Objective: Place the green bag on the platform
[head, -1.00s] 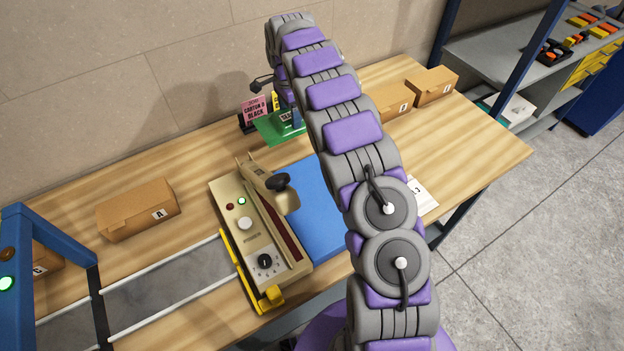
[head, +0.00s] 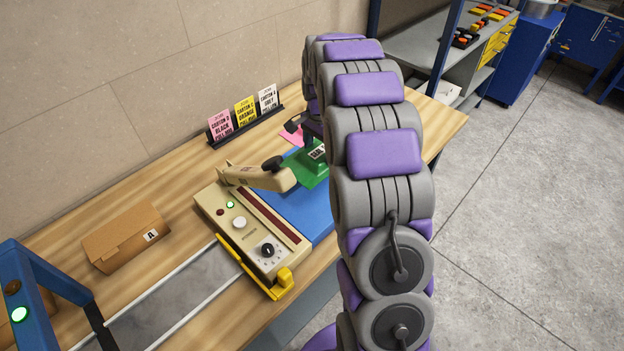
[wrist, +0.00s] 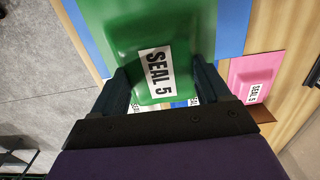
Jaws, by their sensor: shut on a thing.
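The green bag (head: 308,168) carries a white label; in the wrist view the bag (wrist: 140,28) shows its label reading SEAL 5. My gripper (wrist: 165,88) is shut on the bag's near end, with a dark finger on each side. The blue platform (head: 309,212) lies against the right side of the beige sealing press. The bag is over the platform's far end, and blue (wrist: 233,22) shows beside it in the wrist view. I cannot tell whether the bag touches the platform. My arm hides part of this area.
The beige press (head: 250,235) has a raised arm with a black knob close to the bag. A pink bag (wrist: 257,75) lies on the wooden table beside the green one. Three carton cards (head: 245,115) stand at the wall. A carton (head: 126,238) is at left.

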